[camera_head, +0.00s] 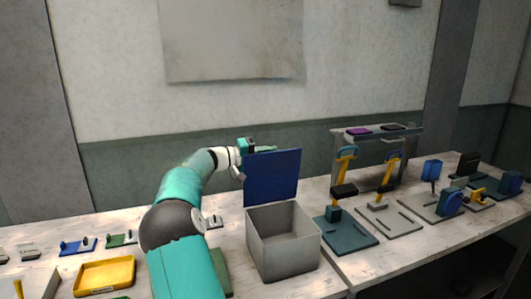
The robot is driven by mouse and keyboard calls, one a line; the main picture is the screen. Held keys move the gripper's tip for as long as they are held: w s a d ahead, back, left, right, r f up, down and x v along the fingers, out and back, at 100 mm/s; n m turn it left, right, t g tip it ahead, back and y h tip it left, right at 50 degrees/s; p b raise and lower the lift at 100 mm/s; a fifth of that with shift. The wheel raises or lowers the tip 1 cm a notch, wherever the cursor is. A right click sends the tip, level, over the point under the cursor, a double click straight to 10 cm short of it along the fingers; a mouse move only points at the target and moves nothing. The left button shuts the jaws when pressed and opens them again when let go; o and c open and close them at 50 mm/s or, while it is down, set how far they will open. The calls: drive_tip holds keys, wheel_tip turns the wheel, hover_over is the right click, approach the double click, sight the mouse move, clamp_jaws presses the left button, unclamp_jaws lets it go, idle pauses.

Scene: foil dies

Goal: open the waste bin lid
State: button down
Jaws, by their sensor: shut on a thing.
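The waste bin (285,250) is a grey square box on the bench, just right of my arm. Its dark blue lid (272,180) stands about upright at the back of the bin, and the open top shows the bin's inside. My gripper (248,149) is at the lid's top left corner, partly behind it. It is shut on the lid's upper edge, as far as this view shows. The fingertips are small and partly hidden by the lid.
To the right stand several foil presses with yellow levers (387,173) on flat bases, before a raised shelf (378,135). A yellow tray (104,273) and several small dies (78,246) lie to the left. The wall behind is clear near the lid.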

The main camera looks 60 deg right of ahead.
drive_tip(key=shift+s+a, duration=0.25)
drive_tip(key=shift+s, duration=0.05)
drive_tip(key=shift+f, duration=0.1)
drive_tip(key=c, duration=1.5)
unclamp_jaws()
drive_tip(key=shift+w, duration=0.1)
drive_tip(key=v, duration=1.3)
drive_tip(key=shift+w+a, duration=0.25)
drive_tip(key=shift+w, duration=0.05)
